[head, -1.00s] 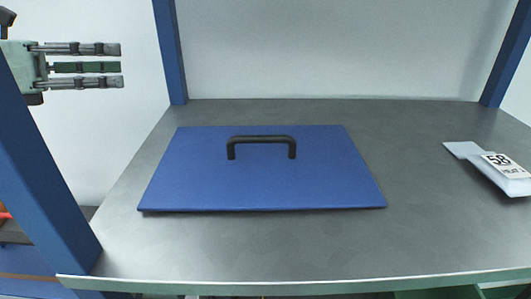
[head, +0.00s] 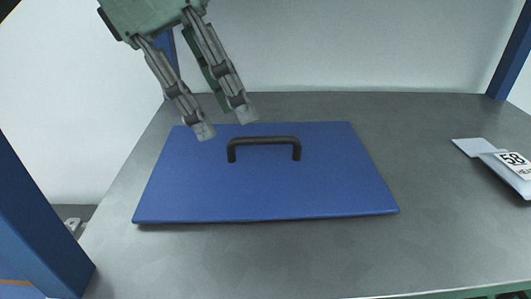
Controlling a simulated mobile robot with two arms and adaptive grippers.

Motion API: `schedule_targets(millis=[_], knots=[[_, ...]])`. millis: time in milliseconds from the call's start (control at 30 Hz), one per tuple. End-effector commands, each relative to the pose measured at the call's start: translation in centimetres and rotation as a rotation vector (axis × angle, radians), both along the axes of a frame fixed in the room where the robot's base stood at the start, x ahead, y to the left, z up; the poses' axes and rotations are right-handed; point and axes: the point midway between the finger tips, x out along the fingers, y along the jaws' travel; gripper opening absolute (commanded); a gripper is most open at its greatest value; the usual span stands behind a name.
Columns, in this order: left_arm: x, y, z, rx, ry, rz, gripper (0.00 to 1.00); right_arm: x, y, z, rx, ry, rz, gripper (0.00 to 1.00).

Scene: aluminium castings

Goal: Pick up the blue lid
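The blue lid (head: 270,190) lies flat on the grey shelf. It is a rectangular panel with a black bar handle (head: 264,141) standing near its far middle. My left gripper (head: 224,126) comes in from the top left with its fingers pointing down and to the right. Its fingers are spread apart and hold nothing. The fingertips are above the far left part of the lid, a little left of the handle. In the picture they cover part of the lid's far edge. My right gripper is not in view.
A white scoop-like item with a label reading 58 (head: 513,161) lies at the right of the grey shelf (head: 420,225). Blue posts stand at the left front (head: 40,225) and the back right (head: 512,60). The shelf between lid and label is clear.

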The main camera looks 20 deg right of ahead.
Motion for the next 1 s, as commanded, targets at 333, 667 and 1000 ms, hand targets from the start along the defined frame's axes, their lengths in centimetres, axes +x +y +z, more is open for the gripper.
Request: schedule_targets(millis=[333,667,1000], knots=[[-0.8,-3.1,0.2,0.000,0.000,-0.001,0.30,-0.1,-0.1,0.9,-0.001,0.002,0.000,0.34],[-1.2,-4.5,-4.4,-0.001,0.001,0.001,0.30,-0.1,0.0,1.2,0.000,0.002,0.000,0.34],[-1.2,-4.7,-4.6,-0.003,0.001,0.002,0.23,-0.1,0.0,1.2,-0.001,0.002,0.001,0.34]])
